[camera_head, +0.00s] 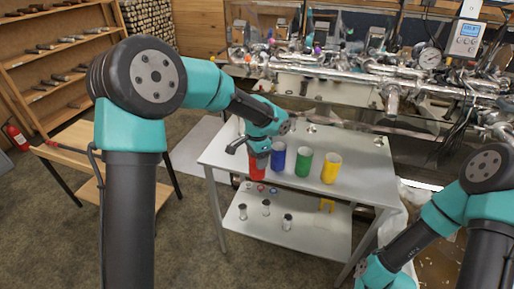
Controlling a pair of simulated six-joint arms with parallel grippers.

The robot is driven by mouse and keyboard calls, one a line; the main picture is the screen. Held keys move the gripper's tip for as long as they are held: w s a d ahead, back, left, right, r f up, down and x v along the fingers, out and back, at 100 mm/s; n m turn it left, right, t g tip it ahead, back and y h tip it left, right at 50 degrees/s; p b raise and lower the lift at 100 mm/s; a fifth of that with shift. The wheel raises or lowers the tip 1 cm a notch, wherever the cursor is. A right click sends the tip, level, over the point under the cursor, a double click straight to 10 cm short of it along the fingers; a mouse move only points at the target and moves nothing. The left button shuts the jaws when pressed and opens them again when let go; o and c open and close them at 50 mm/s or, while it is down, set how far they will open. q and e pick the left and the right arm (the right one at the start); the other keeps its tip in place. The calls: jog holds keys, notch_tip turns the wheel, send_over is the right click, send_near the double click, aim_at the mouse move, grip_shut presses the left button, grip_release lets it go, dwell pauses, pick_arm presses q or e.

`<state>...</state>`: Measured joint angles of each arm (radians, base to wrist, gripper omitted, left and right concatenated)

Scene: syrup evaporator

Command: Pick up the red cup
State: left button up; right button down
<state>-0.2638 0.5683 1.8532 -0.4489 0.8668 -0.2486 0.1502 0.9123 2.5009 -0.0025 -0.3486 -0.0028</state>
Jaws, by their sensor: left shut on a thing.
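The red cup (257,170) is at the left end of a row of cups on the metal table (352,150). My left gripper (259,157) comes down over the cup and is shut on it, hiding its upper part. I cannot tell whether the cup's base touches the table. My right arm is at the lower right, and its gripper is outside the frame.
A blue cup (278,155) stands just right of the red one, then a green cup (303,163) and a yellow cup (331,168). A lower shelf (320,235) holds small items. Metal pipework (400,85) runs behind the table. The table's right part is clear.

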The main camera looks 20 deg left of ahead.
pick_arm(q)
jog(key=shift+s+d+r, duration=0.1)
jog(key=shift+s+d, duration=0.1)
jog(key=shift+s, duration=0.5)
jog(key=shift+s+d+r, duration=0.1)
jog(key=shift+s+d, duration=0.1)
jog(key=shift+s, duration=0.55)
jog(key=shift+s+d, duration=0.2)
jog(key=shift+s, duration=0.5)
